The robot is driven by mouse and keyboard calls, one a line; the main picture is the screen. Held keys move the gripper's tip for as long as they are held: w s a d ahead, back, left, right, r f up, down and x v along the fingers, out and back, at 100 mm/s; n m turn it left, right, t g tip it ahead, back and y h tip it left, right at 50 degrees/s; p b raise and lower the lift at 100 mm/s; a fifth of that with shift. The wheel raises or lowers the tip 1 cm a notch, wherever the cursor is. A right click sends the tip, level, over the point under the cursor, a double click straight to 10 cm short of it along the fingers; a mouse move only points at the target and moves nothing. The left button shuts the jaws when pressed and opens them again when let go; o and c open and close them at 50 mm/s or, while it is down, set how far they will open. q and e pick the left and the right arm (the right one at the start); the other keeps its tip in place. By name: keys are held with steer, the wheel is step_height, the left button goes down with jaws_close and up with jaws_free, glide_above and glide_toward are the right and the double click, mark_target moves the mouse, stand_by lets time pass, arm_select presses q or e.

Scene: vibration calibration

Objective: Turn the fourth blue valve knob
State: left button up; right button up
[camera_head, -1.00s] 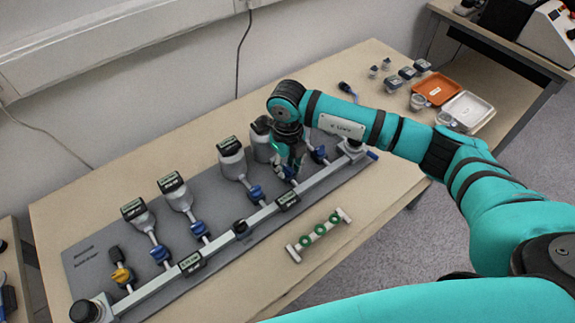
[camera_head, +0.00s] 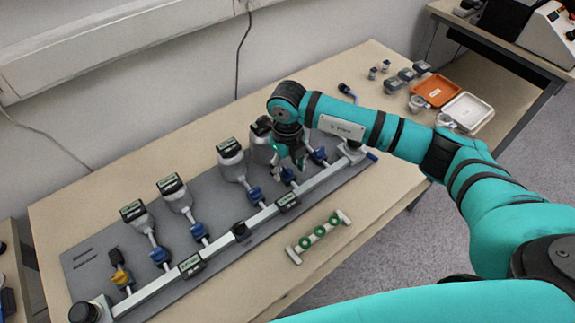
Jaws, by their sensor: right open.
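A row of blue valve knobs sits along a silver manifold pipe (camera_head: 150,293) on a grey board (camera_head: 85,262). From the left, the first knob (camera_head: 160,255), second knob (camera_head: 198,231) and third knob (camera_head: 254,194) are in clear view. The fourth blue knob (camera_head: 288,175) is just below the fingertips of my right gripper (camera_head: 290,163). The fifth knob (camera_head: 319,155) is to its right. My right gripper points down and is open, with nothing seen between its fingers. Whether a finger touches the fourth knob is hard to tell. My left gripper is not in view.
Grey gauges with dark displays (camera_head: 230,148) stand behind the knobs, one partly hidden by my gripper. A yellow valve (camera_head: 121,276) is at the left end. A rack with green rings (camera_head: 319,236) lies in front. Orange (camera_head: 436,89) and white trays (camera_head: 467,111) are at right.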

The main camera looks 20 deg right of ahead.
mark_target(288, 169)
steer(key=shift+r, duration=0.25)
step_height(288, 169, up, 12)
steer(key=shift+f, duration=0.25)
stand_by(0.5)
